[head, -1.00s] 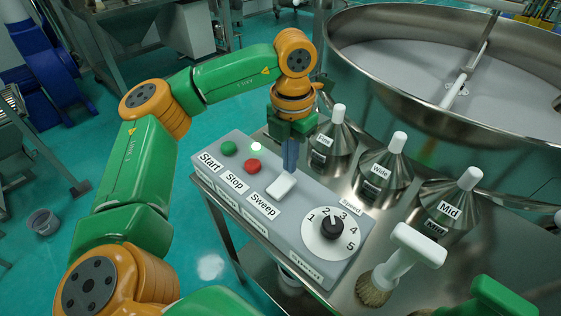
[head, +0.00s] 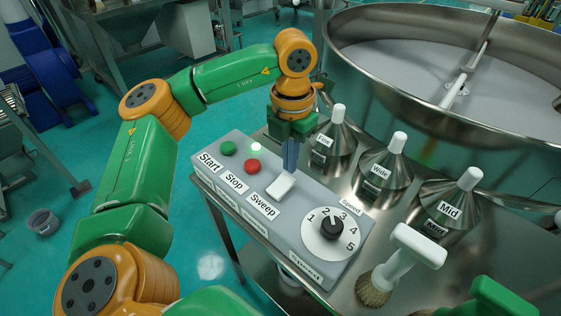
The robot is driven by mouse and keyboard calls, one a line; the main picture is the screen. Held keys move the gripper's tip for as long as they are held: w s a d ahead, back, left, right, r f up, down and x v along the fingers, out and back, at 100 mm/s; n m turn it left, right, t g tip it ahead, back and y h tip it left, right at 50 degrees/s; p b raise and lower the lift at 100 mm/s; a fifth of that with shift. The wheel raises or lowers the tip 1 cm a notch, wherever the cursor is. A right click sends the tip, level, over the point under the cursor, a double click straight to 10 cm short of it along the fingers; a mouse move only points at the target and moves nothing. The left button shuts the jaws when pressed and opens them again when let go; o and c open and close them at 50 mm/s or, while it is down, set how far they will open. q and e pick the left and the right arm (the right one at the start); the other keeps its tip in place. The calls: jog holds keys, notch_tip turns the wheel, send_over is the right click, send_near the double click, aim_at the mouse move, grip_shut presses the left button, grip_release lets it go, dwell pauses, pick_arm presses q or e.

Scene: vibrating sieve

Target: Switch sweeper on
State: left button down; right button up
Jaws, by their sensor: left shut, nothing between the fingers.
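The grey control box (head: 300,258) stands on the steel table. Its white Sweep rocker switch (head: 281,187) sits between the red Stop button (head: 252,166) and the speed dial (head: 331,228). My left gripper (head: 290,168) is shut and empty, pointing down with its fingertips at the far upper edge of the switch. I cannot tell whether they touch it. The switch looks tilted. My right gripper (head: 490,300) shows only in part at the lower right corner, and its fingers are not clear.
A green Start button (head: 228,148) and a lit lamp (head: 256,147) are on the box. Metal cones labelled Fine (head: 332,140), Wide (head: 385,165) and Mid (head: 450,205) stand to the right. A white-handled brush (head: 400,262) is near the dial. The round sieve (head: 400,95) is behind.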

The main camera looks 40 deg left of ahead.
pick_arm(q)
jog(key=shift+f+b, duration=1)
jog(key=shift+f, duration=0.15)
dwell(0.9)
notch_tip(320, 180, up, 7)
jog(key=p, duration=0.6)
jog(key=shift+r, duration=0.15)
